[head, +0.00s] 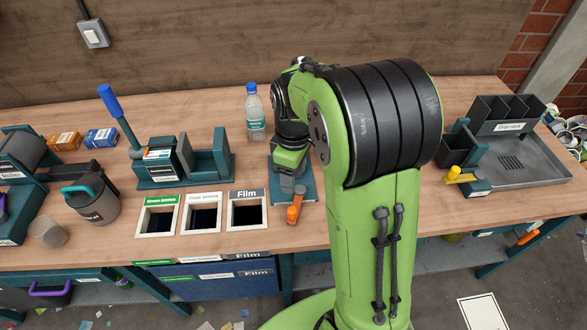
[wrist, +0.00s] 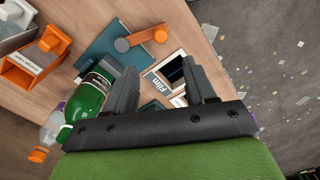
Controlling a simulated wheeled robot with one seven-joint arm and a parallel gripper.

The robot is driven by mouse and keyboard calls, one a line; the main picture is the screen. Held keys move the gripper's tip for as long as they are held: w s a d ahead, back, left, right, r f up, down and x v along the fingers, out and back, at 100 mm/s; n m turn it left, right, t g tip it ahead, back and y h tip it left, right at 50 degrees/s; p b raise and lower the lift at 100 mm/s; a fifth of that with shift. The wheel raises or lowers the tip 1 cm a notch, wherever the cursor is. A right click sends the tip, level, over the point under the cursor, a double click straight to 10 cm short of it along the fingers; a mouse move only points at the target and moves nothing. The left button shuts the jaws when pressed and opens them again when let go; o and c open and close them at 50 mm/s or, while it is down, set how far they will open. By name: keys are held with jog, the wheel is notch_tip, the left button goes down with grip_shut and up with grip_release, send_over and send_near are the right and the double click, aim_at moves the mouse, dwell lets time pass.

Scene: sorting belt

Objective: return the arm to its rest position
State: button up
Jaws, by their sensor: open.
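My green arm reaches over the workbench (head: 95,105) in the head view, with its black elbow section high in front of the wall. My gripper (head: 291,187) is low over a teal plate (head: 307,183) near the bench's front edge. In the wrist view my gripper (wrist: 160,82) has its two dark fingers spread apart, with nothing held between them. A green bottle (wrist: 92,92) shows close beside the left finger in that view; I cannot tell whether they touch. The head view does not show this bottle, and the arm hides part of the bench.
Label-framed openings, including Film (head: 247,210), lie left of my gripper. An orange-handled lever (head: 296,212) is just in front. A clear bottle (head: 255,113) stands behind. A grey tray (head: 520,160) is at right. An orange-capped clear bottle (wrist: 50,130) shows in the wrist view.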

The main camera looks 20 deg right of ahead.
dwell(0.4)
jog(key=s+a+r+m+t, duration=0.1)
jog(key=s+r+m, duration=0.3)
jog(key=s, duration=0.5)
jog(key=s+a+r+m+t, duration=0.2)
jog(key=s+r+m+t, duration=0.2)
jog(key=s+r, duration=0.2)
jog(key=s, duration=0.2)
jog(key=shift+s+a+m+t, duration=0.25)
jog(key=shift+s+m+t, duration=0.05)
jog(key=shift+s+m, duration=0.1)
jog(key=shift+r, duration=0.1)
